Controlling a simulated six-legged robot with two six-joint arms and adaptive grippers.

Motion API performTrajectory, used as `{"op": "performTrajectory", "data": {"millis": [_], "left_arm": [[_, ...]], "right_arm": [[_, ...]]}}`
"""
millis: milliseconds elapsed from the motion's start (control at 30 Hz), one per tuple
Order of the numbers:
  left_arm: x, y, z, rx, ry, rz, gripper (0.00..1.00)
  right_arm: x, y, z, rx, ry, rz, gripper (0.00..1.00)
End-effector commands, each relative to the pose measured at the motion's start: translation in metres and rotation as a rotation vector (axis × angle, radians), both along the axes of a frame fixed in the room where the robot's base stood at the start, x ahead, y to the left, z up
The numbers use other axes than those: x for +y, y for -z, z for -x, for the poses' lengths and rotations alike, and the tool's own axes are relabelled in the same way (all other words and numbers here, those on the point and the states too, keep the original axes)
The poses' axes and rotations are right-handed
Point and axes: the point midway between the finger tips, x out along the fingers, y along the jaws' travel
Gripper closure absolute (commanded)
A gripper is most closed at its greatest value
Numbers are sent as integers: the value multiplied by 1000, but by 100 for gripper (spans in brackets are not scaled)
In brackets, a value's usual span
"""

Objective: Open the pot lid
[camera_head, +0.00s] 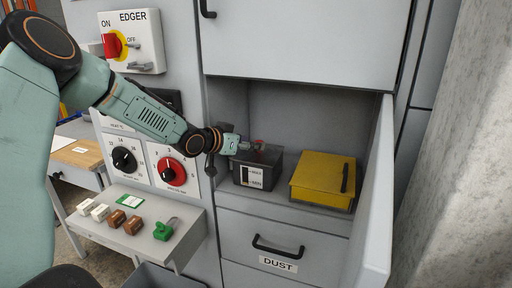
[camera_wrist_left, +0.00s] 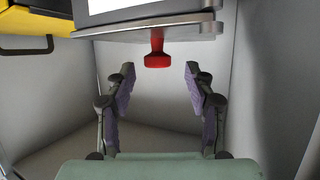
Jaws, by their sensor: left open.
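The pot is a dark grey box (camera_head: 258,168) with a white label, standing in the open cabinet compartment. Its lid (camera_wrist_left: 150,30) carries a red knob (camera_wrist_left: 157,50), which also shows partly in the head view (camera_head: 260,143). My left gripper (camera_head: 246,145) reaches in from the left at the height of the pot's top. In the wrist view my left gripper (camera_wrist_left: 158,74) is open, with the knob ahead of and roughly centred between its fingertips, not gripped. Whether a finger touches the lid cannot be told. My right gripper is not in view.
A yellow box (camera_head: 322,180) with a black handle stands right of the pot. An open cabinet door (camera_head: 372,200) bounds the right side. A DUST drawer (camera_head: 290,252) is below. Several small blocks lie on the side shelf (camera_head: 180,225), under the dials.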

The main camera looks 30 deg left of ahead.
Motion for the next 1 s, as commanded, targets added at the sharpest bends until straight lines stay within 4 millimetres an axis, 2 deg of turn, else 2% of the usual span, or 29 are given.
{"op": "performTrajectory", "data": {"millis": [100,300,667,1000], "left_arm": [[-2,7,-13,2,3,-5,46],[-4,12,-27,1,1,-1,46],[-5,11,-30,-1,1,2,47],[-5,11,-30,-1,1,2,76]], "right_arm": [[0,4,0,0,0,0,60],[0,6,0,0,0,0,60],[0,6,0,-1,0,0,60],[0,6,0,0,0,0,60]]}}
